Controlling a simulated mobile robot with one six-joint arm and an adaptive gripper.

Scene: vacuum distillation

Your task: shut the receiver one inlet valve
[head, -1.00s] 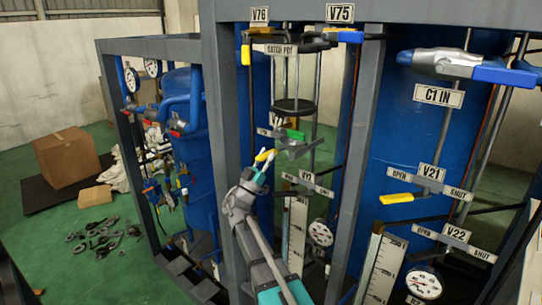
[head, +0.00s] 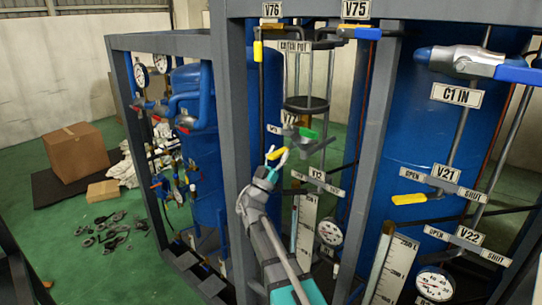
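My gripper (head: 277,155) is at the middle of the head view, in front of the rack's piping. Its two pale fingertips are at a short yellow valve handle (head: 277,153), one on each side in the picture. I cannot tell whether they touch it. A small valve plate (head: 274,129) sits just behind and above; its label is partly hidden and too small to read. A green handle (head: 308,133) is right beside it. Below right is a valve plate (head: 317,176) that seems to read V12. No label in view names receiver one.
A grey frame post (head: 232,130) stands close left of my arm, another post (head: 371,150) to the right. Valves V21 (head: 445,173) and V22 (head: 469,236) are at right. A pressure gauge (head: 330,232) and glass scales are below.

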